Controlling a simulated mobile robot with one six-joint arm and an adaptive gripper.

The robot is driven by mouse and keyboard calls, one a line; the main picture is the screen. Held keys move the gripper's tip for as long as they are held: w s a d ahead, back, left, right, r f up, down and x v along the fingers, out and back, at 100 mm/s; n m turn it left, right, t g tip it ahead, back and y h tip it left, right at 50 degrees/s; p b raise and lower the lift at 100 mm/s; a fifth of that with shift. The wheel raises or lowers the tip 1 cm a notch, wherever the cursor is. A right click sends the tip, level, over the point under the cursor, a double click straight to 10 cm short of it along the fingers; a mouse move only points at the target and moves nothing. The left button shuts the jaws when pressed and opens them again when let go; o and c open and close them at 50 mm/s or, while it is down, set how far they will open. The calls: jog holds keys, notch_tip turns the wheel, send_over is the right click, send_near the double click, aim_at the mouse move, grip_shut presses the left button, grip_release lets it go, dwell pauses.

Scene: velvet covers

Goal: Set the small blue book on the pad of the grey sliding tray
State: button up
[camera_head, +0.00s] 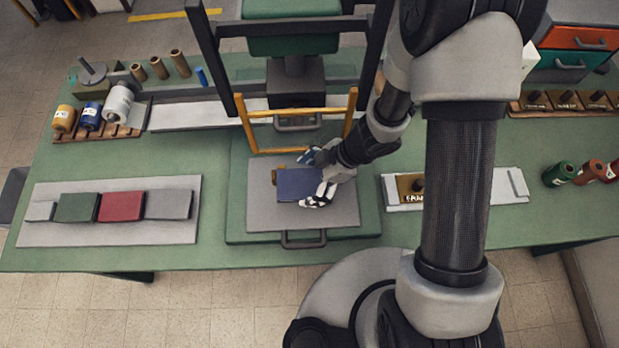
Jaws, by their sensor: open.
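The small blue book (298,184) lies flat over the middle of the grey sliding tray (340,210), where the pad would be; the pad itself is mostly hidden, with a small brownish-yellow piece showing at the book's upper left. My gripper (312,180) comes in from the right at the book's right end. Its fingers are open, one at the far edge and one at the near edge of the book. I cannot tell whether the fingers touch it. The tray is pulled out toward the front, its dark handle (303,240) at the near edge.
A yellow guard frame (250,130) and a dark press (293,80) stand behind the tray. A grey board (110,233) at left holds grey, green and red books. A white rack with a brass block (410,187) is at right. Thread spools (118,100) stand at back left.

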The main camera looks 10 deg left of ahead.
dwell(0.3)
jog(key=shift+r, duration=0.2)
jog(key=p+v, duration=0.6)
jog(key=v, duration=0.6)
